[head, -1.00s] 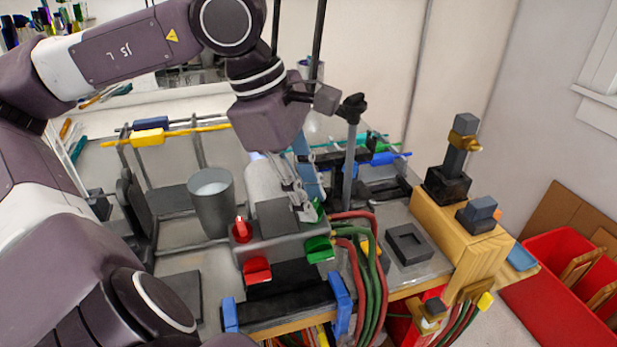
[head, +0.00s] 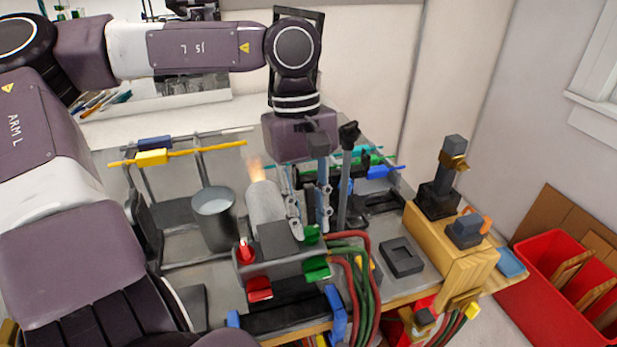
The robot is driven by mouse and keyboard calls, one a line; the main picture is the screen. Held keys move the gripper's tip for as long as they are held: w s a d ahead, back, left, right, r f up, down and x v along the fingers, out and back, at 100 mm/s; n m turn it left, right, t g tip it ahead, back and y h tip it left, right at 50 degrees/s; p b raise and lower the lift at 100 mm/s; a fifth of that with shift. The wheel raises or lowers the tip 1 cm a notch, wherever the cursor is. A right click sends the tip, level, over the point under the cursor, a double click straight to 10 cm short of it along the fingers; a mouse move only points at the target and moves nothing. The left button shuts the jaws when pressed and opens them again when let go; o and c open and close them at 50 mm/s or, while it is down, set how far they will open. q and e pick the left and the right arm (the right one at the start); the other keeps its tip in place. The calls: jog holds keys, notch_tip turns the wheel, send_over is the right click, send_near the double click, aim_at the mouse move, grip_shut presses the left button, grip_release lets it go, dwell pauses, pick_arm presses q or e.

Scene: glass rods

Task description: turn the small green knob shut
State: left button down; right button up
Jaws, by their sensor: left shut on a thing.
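The burner block (head: 279,240) stands on the bench with a pale barrel (head: 264,207) and an orange flame (head: 256,169) at its mouth. The small green knob (head: 312,235) is on the block's top right, with a larger green knob (head: 316,268) on the front below it. A small red knob (head: 245,251) and a larger red knob (head: 259,289) are on the left. My left gripper (head: 311,226) points down with its fingers either side of the small green knob, shut on it; the fingers partly hide the contact. My right gripper is out of view.
A grey cup (head: 215,220) stands left of the burner. Red and green hoses (head: 360,285) hang at its right. A post with a black clamp (head: 346,175) rises close right of my gripper. Coloured rods (head: 190,150) lie on racks behind. A wooden block (head: 445,245) stands right.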

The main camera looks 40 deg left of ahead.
pick_arm(q)
jog(key=shift+w+r+m, duration=0.15)
jog(key=shift+m, duration=0.35)
jog(key=c, duration=1.7)
grip_release()
jog(key=v, duration=1.2)
jog(key=shift+w+d, duration=0.1)
